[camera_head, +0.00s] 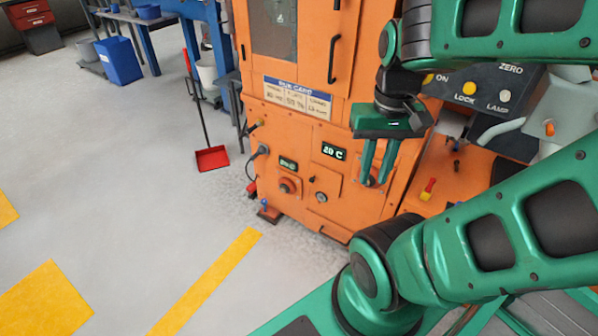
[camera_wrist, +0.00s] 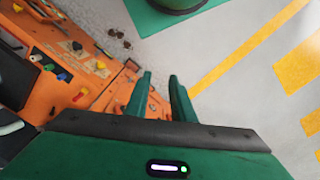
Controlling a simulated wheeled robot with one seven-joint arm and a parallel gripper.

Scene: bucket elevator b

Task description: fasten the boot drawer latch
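The orange bucket elevator cabinet (camera_head: 300,140) fills the middle of the head view. Its lower front has a panel with a round knob (camera_head: 290,187) and, right of it, a plate with a small round fitting (camera_head: 321,197). I cannot tell for sure which part is the boot drawer latch. My gripper (camera_head: 377,179) points down in front of the cabinet's right lower part, with its two green fingers apart and nothing seen between them. A small dark round fitting (camera_head: 371,182) shows behind the fingertips. In the wrist view the gripper (camera_wrist: 161,77) is also open, beside the orange machine (camera_wrist: 90,75).
A control panel with ON, LOCK and LAMP labels (camera_head: 485,95) and an orange shelf with a red-and-yellow item (camera_head: 428,190) lie to the right. A red dustpan (camera_head: 212,158) stands on the floor at left. Grey floor (camera_head: 120,200) in front is mostly clear.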

